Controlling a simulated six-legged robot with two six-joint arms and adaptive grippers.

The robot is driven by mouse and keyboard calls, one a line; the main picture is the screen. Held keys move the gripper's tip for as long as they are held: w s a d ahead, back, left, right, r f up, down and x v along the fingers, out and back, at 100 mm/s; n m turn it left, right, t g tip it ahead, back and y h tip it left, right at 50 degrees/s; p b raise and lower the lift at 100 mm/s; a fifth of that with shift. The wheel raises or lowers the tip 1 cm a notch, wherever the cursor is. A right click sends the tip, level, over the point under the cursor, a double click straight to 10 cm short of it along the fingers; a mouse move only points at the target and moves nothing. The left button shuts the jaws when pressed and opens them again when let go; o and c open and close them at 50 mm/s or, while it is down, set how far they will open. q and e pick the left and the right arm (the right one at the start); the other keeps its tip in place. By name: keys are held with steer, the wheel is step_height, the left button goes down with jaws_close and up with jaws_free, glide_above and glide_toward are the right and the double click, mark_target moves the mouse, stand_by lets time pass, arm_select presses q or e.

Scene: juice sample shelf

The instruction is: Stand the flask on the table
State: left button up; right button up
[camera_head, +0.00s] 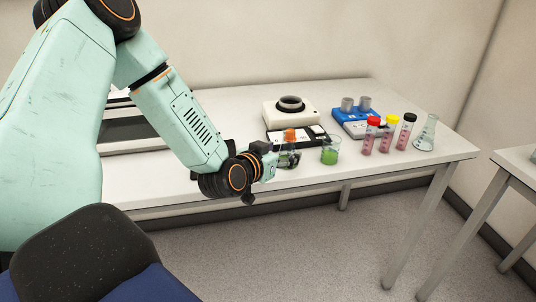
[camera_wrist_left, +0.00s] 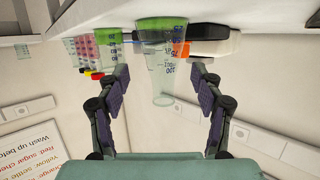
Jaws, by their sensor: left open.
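A conical flask (camera_head: 288,160) with green liquid stands near the table's front edge, partly hidden by my left gripper (camera_head: 273,165). In the left wrist view, which is upside down, the flask (camera_wrist_left: 161,55) is upright with its wide base at the table and its graduated neck between the fingers of my left gripper (camera_wrist_left: 162,92). The fingers are open, with a gap on both sides of the flask. The table (camera_head: 235,108) is white. My right gripper is not in view.
A green-filled beaker (camera_head: 330,152) stands close to the right of the flask. An orange item (camera_head: 290,134) shows just behind it. Capped tubes (camera_head: 387,134), a clear flask (camera_head: 426,133), a blue device (camera_head: 358,122) and a white device (camera_head: 291,110) stand farther right and back.

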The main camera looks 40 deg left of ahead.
arm_select(q)
steer(key=a+p+v, duration=0.1)
steer(key=p+v, duration=0.3)
steer(key=v, duration=0.4)
steer(key=s+d+f+m+g+h, duration=0.1)
steer(key=s+d+f+g, duration=0.35)
steer(key=f, duration=0.25)
steer(key=s+d+f+g+h, duration=0.2)
steer(key=s+d+f+g, duration=0.1)
steer(key=s+d+f, duration=0.4)
steer(key=s+d+f+g+y, duration=0.1)
steer(key=s+f+g, duration=0.2)
steer(key=s, duration=0.5)
steer(key=s+f+g, duration=0.4)
steer(key=s+f, duration=0.1)
steer(key=s, duration=0.4)
steer(key=shift+d+f+n+y, duration=0.2)
steer(key=shift+d+n+y, duration=0.1)
steer(key=shift+d+y, duration=0.1)
steer(key=shift+f, duration=0.1)
